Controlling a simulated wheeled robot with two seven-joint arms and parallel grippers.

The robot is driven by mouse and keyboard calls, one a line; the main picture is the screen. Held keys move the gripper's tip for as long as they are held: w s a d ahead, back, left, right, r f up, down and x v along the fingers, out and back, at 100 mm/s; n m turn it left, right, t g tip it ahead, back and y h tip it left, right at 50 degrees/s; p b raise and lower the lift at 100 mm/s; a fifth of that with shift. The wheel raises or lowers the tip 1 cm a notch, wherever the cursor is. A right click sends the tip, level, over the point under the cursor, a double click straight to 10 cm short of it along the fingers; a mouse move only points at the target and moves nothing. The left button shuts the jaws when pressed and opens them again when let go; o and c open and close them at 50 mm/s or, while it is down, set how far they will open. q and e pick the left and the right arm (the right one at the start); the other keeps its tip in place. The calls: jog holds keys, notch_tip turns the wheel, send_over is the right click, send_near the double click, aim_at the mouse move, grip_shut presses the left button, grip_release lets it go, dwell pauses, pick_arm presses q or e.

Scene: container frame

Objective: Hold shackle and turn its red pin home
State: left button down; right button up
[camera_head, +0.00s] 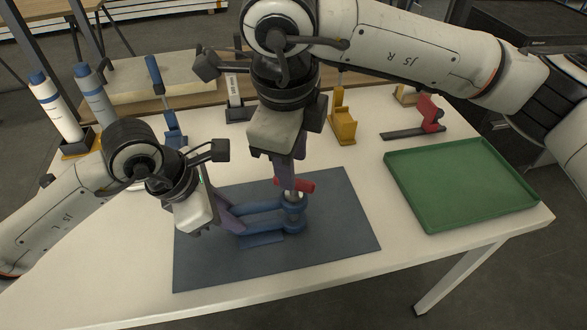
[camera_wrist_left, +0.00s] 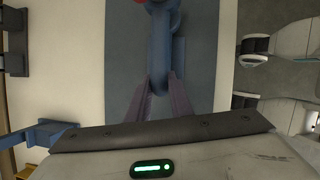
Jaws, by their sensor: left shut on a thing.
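The blue shackle (camera_head: 262,222) lies over the dark blue mat (camera_head: 335,240), its rounded end to the left and its eyes to the right. My left gripper (camera_head: 235,221) is shut on the shackle's left end; the left wrist view shows its fingers (camera_wrist_left: 161,88) on either side of the blue body (camera_wrist_left: 163,45). The red pin (camera_head: 302,186) sits upright at the shackle's right end, its red crossbar on top and a short pale shank showing. My right gripper (camera_head: 286,180) points down at the crossbar. Whether its fingers close on it is hidden.
A green tray (camera_head: 462,186) lies on the right of the white table (camera_head: 350,172). A yellow stand (camera_head: 342,118), a red-and-dark tool (camera_head: 425,118) and blue-capped bottles (camera_head: 56,108) stand along the back and left. The mat's right part is clear.

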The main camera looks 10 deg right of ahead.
pick_arm(q)
jog(key=shift+s+f, duration=0.2)
jog(key=shift+f, duration=0.1)
pick_arm(e)
jog(key=v, duration=0.8)
pick_arm(q)
jog(key=c, duration=1.6)
grip_release()
jog(key=shift+o, duration=0.4)
jog(key=shift+w+r, duration=0.1)
jog(key=shift+r, duration=0.05)
jog(key=shift+r, duration=0.1)
